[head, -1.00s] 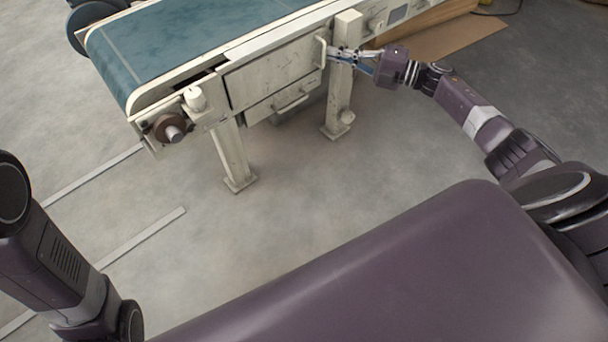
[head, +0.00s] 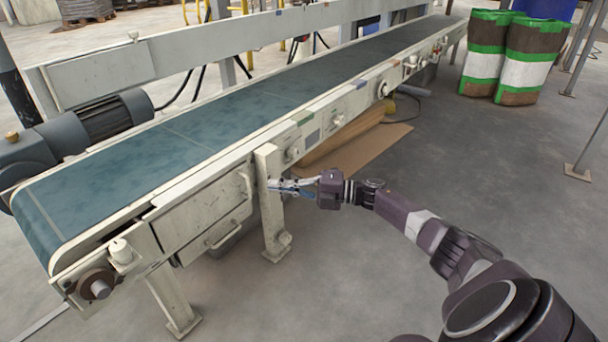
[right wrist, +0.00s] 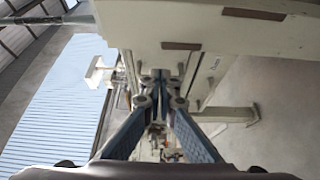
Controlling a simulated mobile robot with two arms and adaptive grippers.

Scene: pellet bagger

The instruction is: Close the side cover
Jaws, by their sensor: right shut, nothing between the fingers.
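The side cover (head: 200,217) is a worn cream panel on the near side of the conveyor, with an upright handle (head: 246,187) at its right edge. It hangs roughly in line with the frame; I cannot tell whether it is fully flush. My right gripper (head: 273,186) is shut and empty, just right of the handle, by the upper part of the conveyor leg. I cannot tell whether it touches anything. In the right wrist view its fingertips (right wrist: 161,78) meet near a pale machine surface (right wrist: 200,30). My left gripper is out of view.
A lower panel with a bar handle (head: 222,235) sits below the cover. The conveyor leg (head: 270,215) stands beside my right gripper. The blue-green belt (head: 215,120) runs above. Cardboard (head: 365,145) lies behind the arm. The floor in front is clear.

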